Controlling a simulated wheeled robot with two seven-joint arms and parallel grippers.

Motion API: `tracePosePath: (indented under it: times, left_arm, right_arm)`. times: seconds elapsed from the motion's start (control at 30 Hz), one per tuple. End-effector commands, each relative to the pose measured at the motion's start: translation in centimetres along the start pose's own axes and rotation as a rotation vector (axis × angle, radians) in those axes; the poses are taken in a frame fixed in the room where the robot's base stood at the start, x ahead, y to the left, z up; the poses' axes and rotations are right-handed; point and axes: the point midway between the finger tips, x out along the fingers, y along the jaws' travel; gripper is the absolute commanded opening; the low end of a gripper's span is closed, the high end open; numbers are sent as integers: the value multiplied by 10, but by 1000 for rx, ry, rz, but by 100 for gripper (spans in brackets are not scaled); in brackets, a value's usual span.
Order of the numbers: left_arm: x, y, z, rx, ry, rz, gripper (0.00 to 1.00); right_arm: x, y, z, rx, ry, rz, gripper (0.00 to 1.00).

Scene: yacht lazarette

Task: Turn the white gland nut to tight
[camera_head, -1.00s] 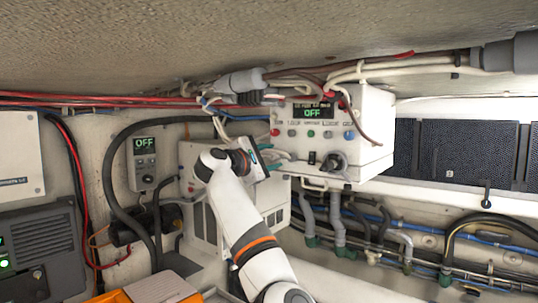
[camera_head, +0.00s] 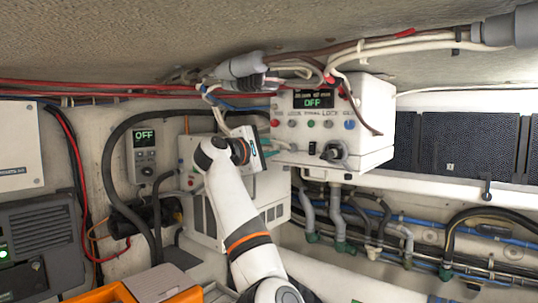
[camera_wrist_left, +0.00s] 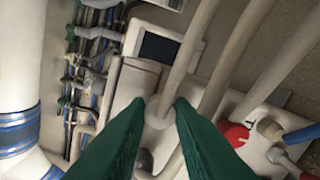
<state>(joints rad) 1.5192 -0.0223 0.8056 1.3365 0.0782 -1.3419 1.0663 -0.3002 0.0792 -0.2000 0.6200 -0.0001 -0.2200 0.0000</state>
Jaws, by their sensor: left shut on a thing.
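My left gripper (camera_wrist_left: 170,103) has dark green fingers, closed around a pale round fitting (camera_wrist_left: 158,116) at the foot of a white cable (camera_wrist_left: 188,52). This looks like the white gland nut; the fingers hide part of it, and its turn marks cannot be read. In the head view my left wrist and gripper (camera_head: 262,152) reach to the left of the white control box (camera_head: 374,140). The fingertips and the nut are hidden there behind the wrist. My right gripper is in neither view.
More pale cables (camera_wrist_left: 240,45) run close beside the left fingers. A red round part (camera_wrist_left: 236,134) sits to their right.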

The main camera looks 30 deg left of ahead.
Motion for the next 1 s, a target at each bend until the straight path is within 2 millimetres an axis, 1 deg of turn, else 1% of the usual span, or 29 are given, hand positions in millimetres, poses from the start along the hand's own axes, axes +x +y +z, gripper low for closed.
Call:
tracePosePath:
  times: [0.03,0.4,0.7,1.0]
  left_arm:
    - [0,5,2,43,-1,2,0]
    - [0,5,3,394,-2,5,0]
    - [0,4,2,678,-2,6,0]
    - [1,3,2,922,0,7,0]
  right_arm:
    - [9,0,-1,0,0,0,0]
    - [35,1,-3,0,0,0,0]
    - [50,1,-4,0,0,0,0]
    - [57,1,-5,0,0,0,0]
